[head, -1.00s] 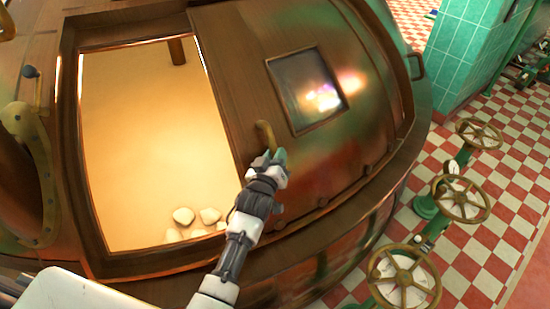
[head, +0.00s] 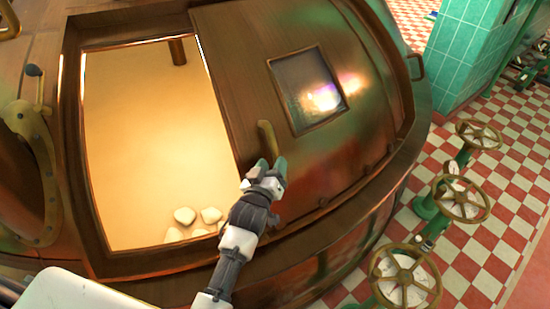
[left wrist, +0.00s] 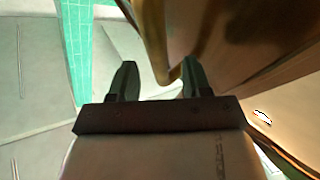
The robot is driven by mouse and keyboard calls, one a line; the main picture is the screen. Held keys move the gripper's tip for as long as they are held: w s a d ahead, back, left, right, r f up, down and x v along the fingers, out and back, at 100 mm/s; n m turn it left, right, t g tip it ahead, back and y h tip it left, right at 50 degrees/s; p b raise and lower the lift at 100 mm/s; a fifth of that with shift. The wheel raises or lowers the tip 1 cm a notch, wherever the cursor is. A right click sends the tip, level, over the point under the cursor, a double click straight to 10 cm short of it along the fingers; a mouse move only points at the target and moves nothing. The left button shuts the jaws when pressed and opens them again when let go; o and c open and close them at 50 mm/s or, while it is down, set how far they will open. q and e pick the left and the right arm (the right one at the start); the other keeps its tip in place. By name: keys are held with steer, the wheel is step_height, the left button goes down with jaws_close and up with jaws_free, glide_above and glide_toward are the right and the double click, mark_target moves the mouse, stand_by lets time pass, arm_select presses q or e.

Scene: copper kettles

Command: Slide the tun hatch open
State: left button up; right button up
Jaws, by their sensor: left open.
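The tun hatch is a brown and copper sliding panel (head: 225,72) with a small dark window (head: 308,90), and it stands to the right of a large lit opening (head: 150,130). A brass handle (head: 267,138) stands near the panel's left edge. My left gripper (head: 271,166) is open just below the handle's lower end, its fingers pointing up at it. In the left wrist view the handle (left wrist: 160,62) shows between the two open fingers (left wrist: 158,80); I cannot tell whether they touch it. My right gripper is not in view.
Several pale lumps (head: 185,216) lie inside the tun at the opening's bottom. Several valve wheels (head: 405,278) on green stands line the right side. A green tiled pillar (head: 465,50) stands at the back right. The red and white checked floor (head: 505,185) has free room.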

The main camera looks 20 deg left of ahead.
arm_select(q)
steer(key=s, duration=0.7)
steer(key=shift+s+a, duration=0.15)
steer(key=shift+s, duration=0.1)
